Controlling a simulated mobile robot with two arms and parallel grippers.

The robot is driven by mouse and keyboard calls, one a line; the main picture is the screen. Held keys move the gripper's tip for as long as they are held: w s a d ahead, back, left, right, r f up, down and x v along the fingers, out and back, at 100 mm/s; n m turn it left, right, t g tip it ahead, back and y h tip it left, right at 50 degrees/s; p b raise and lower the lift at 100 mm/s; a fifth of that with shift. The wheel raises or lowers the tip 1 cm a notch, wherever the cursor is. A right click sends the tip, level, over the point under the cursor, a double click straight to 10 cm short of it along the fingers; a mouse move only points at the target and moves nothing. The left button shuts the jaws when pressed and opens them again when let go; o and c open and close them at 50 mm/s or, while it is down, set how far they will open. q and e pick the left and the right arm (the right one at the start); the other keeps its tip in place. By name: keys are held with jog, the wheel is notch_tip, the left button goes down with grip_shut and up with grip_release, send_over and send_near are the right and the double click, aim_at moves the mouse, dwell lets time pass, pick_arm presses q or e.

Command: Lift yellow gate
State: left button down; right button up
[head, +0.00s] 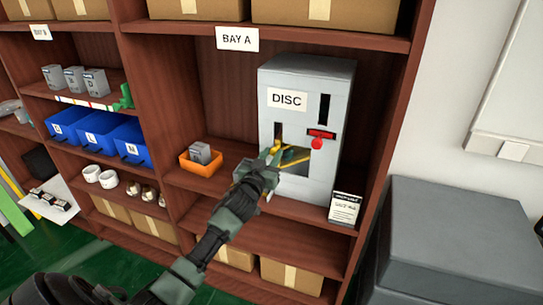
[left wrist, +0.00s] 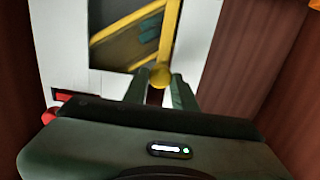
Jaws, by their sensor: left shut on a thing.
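The yellow gate (head: 293,156) is a thin yellow frame across the lower opening of a grey machine (head: 342,95) labelled DISC, on a shelf of Bay A. In the left wrist view the gate (left wrist: 170,33) shows as slanted yellow bars with a rounded yellow end between my fingers. My left gripper (head: 270,155) is at the left side of the opening, shut on that yellow end. Its two dark green fingers also show in the left wrist view (left wrist: 160,90). In the head view the gripper hides part of the gate. My right gripper is not in view.
A red ball knob (head: 317,143) sticks out from the machine front, right of the gate. An orange tray (head: 201,160) with a grey box stands left of the machine. Brown shelf walls close in both sides.

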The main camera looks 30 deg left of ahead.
pick_arm(q)
notch_tip(320, 180, up, 7)
jog(key=p, duration=0.5)
jog(key=shift+f, duration=0.15)
jog(key=c, duration=1.1)
grip_release()
jog(key=shift+c, duration=0.2)
jog(key=b+v, duration=0.2)
jog(key=v, duration=0.6)
jog(key=shift+w+f, duration=0.1)
